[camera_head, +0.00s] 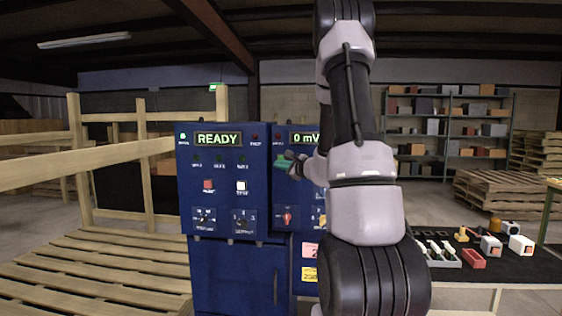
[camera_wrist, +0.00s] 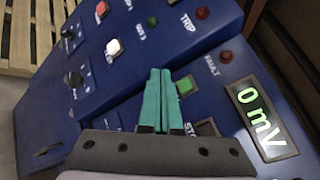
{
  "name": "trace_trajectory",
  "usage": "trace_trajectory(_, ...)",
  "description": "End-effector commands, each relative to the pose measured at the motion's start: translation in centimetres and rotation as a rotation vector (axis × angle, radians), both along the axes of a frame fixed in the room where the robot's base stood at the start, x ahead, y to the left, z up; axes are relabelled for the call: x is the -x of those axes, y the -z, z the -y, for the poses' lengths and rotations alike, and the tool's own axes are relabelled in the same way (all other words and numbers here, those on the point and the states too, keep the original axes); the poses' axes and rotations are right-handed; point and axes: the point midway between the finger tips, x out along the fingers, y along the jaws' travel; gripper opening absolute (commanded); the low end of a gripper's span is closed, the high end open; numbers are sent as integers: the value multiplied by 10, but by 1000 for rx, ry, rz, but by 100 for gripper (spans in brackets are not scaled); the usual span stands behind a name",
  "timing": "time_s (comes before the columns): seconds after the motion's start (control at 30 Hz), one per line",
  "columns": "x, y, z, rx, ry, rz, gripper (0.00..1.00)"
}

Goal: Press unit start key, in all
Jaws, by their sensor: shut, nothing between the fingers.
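A blue control cabinet (camera_head: 212,270) carries a left panel with a green READY display (camera_head: 218,139) and a right panel with a 0 mV display (camera_head: 304,138). In the wrist view, a square green key (camera_wrist: 184,87) sits on the right panel, just right of my fingertips; its label is hidden. A dark key (camera_wrist: 206,128) labelled STO... lies below it, partly covered. My gripper (camera_wrist: 159,72) is shut and empty, its teal fingers side by side over the panel. In the head view my gripper (camera_head: 281,162) is at the right panel, partly behind my arm. Contact cannot be told.
The left panel has a red button (camera_head: 208,185), a white button (camera_head: 241,186) and dark knobs (camera_head: 243,220). A red knob (camera_head: 287,217) is lower on the right panel. Wooden rails and pallets (camera_head: 100,262) stand left. A dark table (camera_head: 515,268) with small parts is right.

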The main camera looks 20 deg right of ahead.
Motion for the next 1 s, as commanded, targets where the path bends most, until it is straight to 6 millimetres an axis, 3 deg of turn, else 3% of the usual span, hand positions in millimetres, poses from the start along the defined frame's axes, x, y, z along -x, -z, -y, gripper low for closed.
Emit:
trace_trajectory(0.43, -47, 0, 31, 0, -1, -1, 0)
trace_trajectory(1.0, -53, 0, 35, 0, -1, 0, 0)
